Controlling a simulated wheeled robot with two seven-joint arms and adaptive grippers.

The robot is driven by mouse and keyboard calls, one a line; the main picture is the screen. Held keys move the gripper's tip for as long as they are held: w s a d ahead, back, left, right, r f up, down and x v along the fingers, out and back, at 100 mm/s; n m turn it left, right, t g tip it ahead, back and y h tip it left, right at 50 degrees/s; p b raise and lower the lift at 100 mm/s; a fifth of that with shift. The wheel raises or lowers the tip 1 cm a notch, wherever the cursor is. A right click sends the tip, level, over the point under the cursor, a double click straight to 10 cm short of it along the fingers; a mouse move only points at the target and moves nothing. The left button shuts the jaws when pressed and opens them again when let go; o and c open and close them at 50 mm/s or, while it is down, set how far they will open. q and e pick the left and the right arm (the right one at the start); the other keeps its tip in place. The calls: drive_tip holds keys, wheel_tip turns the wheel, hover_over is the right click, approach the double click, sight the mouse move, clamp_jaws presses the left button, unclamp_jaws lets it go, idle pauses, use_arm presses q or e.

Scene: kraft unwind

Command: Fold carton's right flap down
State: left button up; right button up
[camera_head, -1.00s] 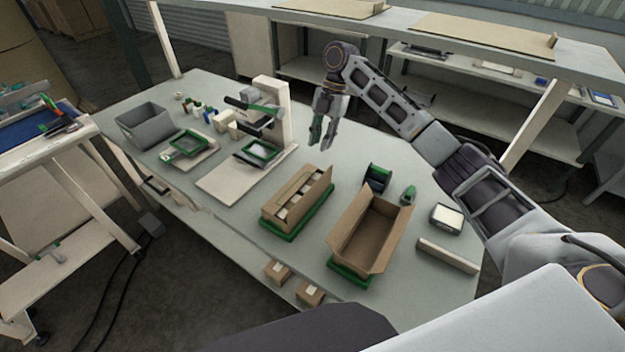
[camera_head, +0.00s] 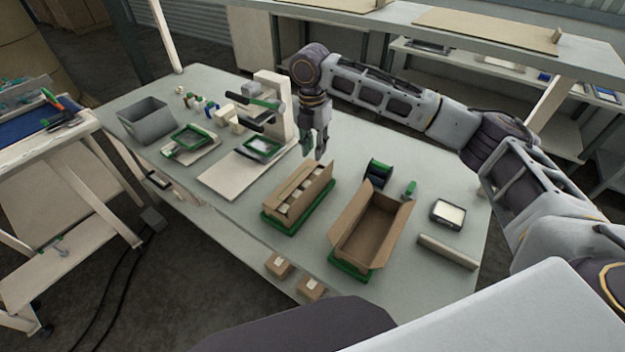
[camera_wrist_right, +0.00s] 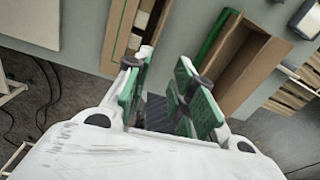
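Two open brown cartons stand on the table. The left carton (camera_head: 287,212) holds several pale items in a row and sits on a green tray (camera_head: 275,225). Its right flap (camera_head: 318,192) stands up along the right side. The right carton (camera_head: 367,235) looks empty, its flaps spread outward, on another green tray (camera_head: 347,268). My right gripper (camera_head: 313,150) points down above the table, just behind the left carton's far end, apart from it. In the right wrist view my right gripper (camera_wrist_right: 163,92) has its green-padded fingers apart with nothing between them. My left gripper is out of view.
A cream stand (camera_head: 283,100) with a base plate is left of my right gripper. A dark spool holder (camera_head: 378,172), a green-handled tool (camera_head: 410,188) and a small device (camera_head: 447,213) lie to the right. A grey bin (camera_head: 146,121) stands at the far left.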

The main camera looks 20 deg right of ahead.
sight(313, 182)
drive_tip(key=shift+w+a+m, duration=0.2)
drive_tip(key=shift+a+m, duration=0.05)
drive_tip(key=shift+m, duration=0.35)
drive_tip(key=shift+s+d+f+p, duration=0.1)
drive_tip(key=shift+f+p, duration=1.1)
drive_tip(key=shift+f, duration=5.7)
clamp_jaws()
